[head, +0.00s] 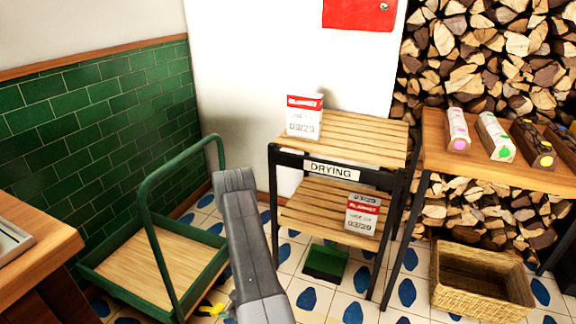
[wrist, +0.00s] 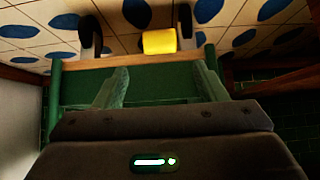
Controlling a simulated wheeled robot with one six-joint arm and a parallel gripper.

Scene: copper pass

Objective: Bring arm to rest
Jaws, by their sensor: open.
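My arm (head: 250,250) rises from the bottom centre of the head view, in front of the gap between a green cart and the drying rack. My gripper (wrist: 158,78) shows in the wrist view, with its two fingers spread apart and nothing between them. Beyond the fingers is a green edge with a wooden top strip, which looks like part of the cart (wrist: 150,72). A yellow piece (wrist: 159,42) sits beyond it, between two dark upright parts. The gripper cannot be made out in the head view.
The green cart (head: 97,270) with a tall handle stands at left. The drying rack (head: 350,145) holds two labelled packets. A wooden table (head: 440,150) with several labelled blocks, a wicker basket (head: 480,283) and stacked logs are at right. A wooden counter (head: 40,250) juts in at left.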

